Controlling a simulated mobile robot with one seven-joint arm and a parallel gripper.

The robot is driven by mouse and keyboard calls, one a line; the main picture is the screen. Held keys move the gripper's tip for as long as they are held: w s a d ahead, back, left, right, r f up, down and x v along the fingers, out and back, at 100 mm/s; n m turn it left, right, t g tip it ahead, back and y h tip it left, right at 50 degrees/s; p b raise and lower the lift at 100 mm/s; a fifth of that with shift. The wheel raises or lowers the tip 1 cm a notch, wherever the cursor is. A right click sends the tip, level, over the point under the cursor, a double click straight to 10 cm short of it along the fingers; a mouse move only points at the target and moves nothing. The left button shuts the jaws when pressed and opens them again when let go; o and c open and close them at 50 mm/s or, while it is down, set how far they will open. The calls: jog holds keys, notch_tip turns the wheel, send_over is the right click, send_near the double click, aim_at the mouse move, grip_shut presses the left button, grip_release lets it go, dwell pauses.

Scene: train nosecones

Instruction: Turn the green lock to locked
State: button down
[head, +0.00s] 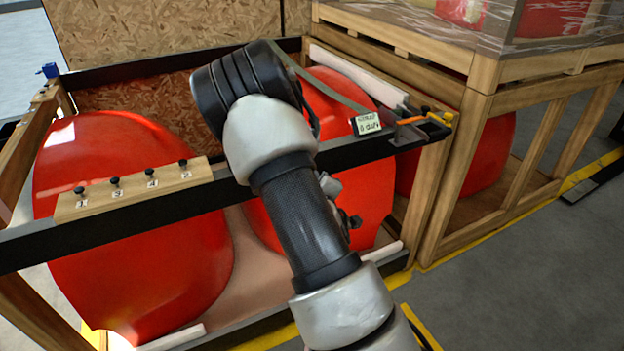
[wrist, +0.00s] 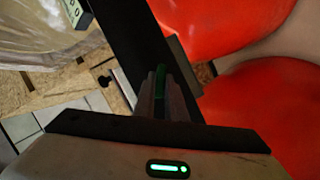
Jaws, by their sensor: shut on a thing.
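The green lock (wrist: 161,76) shows in the wrist view as a narrow green piece between the two fingers of my gripper (wrist: 160,88). My gripper is shut on it, over a dark frame bar (wrist: 130,45). Most of the lock is hidden by the fingers, so I cannot tell its turn position. In the head view my arm hides the gripper and the green lock.
Large red nosecones (head: 140,270) fill the wooden crate. A wooden block (head: 130,190) with several numbered black knobs sits on the front bar. A blue piece (head: 48,70) is at the far left corner, a yellow-orange one (head: 440,118) at the right. Plastic-wrapped crates (head: 545,65) stand right.

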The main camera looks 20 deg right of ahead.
jog(key=shift+d+r+m+g+y, duration=0.1)
jog(key=shift+m+g+y, duration=0.1)
jog(key=shift+m+y, duration=0.9)
jog(key=shift+d+r+m+g+y, duration=0.15)
jog(key=shift+m+y, duration=0.4)
jog(key=shift+m, duration=0.95)
jog(key=shift+d+f+m+g+y, duration=0.1)
jog(key=shift+m+g+y, duration=0.15)
jog(key=shift+m+y, duration=0.85)
jog(key=shift+m+h, duration=0.25)
jog(key=shift+m, duration=0.05)
jog(key=c, duration=1.8)
grip_release()
jog(key=p+v, duration=1.4)
jog(key=v, duration=0.3)
jog(key=shift+r, duration=0.2)
